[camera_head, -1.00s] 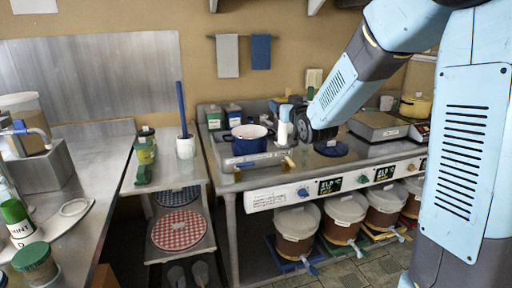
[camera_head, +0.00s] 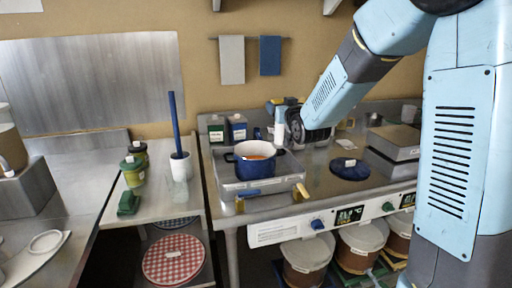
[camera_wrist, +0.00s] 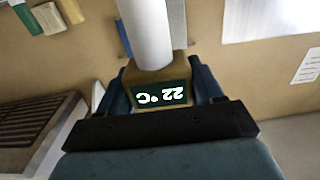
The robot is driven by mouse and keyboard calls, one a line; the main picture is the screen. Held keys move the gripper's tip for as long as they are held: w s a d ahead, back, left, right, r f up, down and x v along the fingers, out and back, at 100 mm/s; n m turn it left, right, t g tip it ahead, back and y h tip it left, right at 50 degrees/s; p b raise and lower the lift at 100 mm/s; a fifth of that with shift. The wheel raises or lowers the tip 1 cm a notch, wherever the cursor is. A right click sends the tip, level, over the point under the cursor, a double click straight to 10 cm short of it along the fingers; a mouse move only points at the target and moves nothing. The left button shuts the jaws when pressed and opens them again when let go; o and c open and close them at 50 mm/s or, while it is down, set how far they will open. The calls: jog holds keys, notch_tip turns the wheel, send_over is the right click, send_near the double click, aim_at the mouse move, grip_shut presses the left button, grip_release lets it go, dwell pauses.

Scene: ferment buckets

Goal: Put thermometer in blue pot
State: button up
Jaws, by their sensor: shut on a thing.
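My gripper (camera_wrist: 158,100) is shut on the thermometer, a boxy body with a dark green display (camera_wrist: 161,94) reading 22 °C and a thick white tube (camera_wrist: 147,30). In the head view the gripper (camera_head: 288,126) is behind and right of the blue pot, with a white upright piece, likely the thermometer's tube (camera_head: 279,128), at its left.
A blue lid-like disc (camera_head: 350,169) lies right of the pot. A scale (camera_head: 395,142) stands farther right. Two labelled canisters (camera_head: 237,128) stand behind the pot. A small wooden block (camera_head: 302,191) is at the stove's front edge.

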jog(key=w+a+f, duration=0.7)
jog(key=a+f, duration=0.1)
jog(key=f, duration=0.4)
jog(key=shift+a, duration=0.3)
jog(key=shift+f, duration=0.55)
jog(key=o, duration=1.6)
